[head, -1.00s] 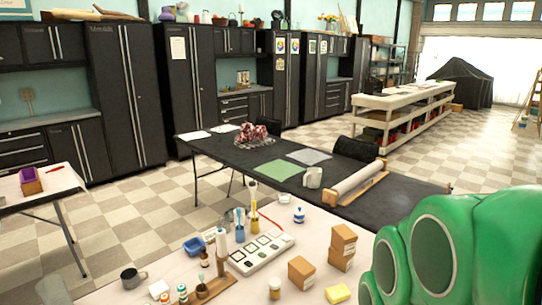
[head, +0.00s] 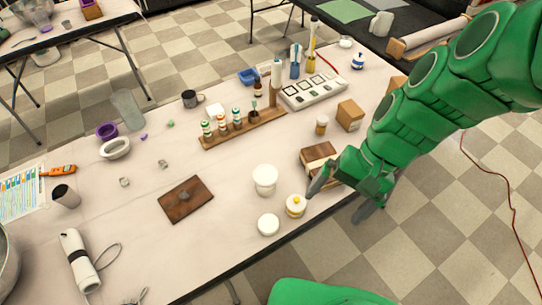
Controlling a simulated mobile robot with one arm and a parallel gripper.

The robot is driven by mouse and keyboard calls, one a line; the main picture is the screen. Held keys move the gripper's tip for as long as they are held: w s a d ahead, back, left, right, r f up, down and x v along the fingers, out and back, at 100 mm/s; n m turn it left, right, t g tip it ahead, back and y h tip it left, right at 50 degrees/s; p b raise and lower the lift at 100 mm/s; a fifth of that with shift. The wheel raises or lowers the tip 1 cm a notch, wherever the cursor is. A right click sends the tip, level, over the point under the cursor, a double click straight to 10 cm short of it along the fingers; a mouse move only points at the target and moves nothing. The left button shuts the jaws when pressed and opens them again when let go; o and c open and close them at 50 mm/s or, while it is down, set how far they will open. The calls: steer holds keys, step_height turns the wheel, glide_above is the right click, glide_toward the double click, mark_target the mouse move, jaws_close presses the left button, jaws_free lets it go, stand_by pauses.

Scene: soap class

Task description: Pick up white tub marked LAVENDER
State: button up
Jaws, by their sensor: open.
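Several white containers stand near the front edge of the table, and no LAVENDER lettering is legible on any of them. A white tub (head: 264,181) is the largest. A small white jar (head: 296,206) with a yellow spot on top stands to its lower right, and a low round white container (head: 268,224) is below it. I cannot tell which one is marked LAVENDER. My gripper (head: 341,198) is open and empty, at the table's front edge, right of the jar. One finger appears close to the jar, and the other is over the edge. The gripper partly hides a wooden box.
The wooden box (head: 320,157) is beside my gripper, with a cardboard box (head: 350,115) behind. A wooden rack (head: 243,128) with small bottles stands further back. A brown board (head: 186,200) lies left of the tub. The tabletop between board and rack is mostly clear.

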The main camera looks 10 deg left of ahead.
steer(key=w+a+f+m+y, duration=0.3)
steer(key=w+a+f+y, duration=0.1)
steer(key=w+a, duration=0.25)
steer(key=m+t+y, duration=0.2)
steer(key=m+y, duration=0.3)
steer(key=m, duration=0.7)
glide_toward(271, 175)
steer(key=r+x, duration=0.1)
steer(key=x, duration=0.3)
steer(key=shift+a+f+m+t, duration=0.25)
steer(key=shift+f+m+t, duration=0.2)
steer(key=shift+f, duration=0.45)
steer(key=shift+s+a+f+y, duration=0.1)
steer(key=shift+a+f, duration=0.1)
steer(key=shift+a, duration=0.25)
steer(key=shift+w+a+f+y, duration=0.1)
steer(key=shift+a+f, duration=0.15)
steer(key=shift+a, duration=0.2)
steer(key=shift+s+a+f+y, duration=0.1)
steer(key=shift+a+f, duration=0.1)
steer(key=shift+a, duration=0.25)
steer(key=x, duration=0.2)
steer(key=shift+s+a+f, duration=0.2)
steer(key=shift+f, duration=0.1)
steer(key=shift+x, duration=1.05)
steer(key=c, duration=1)
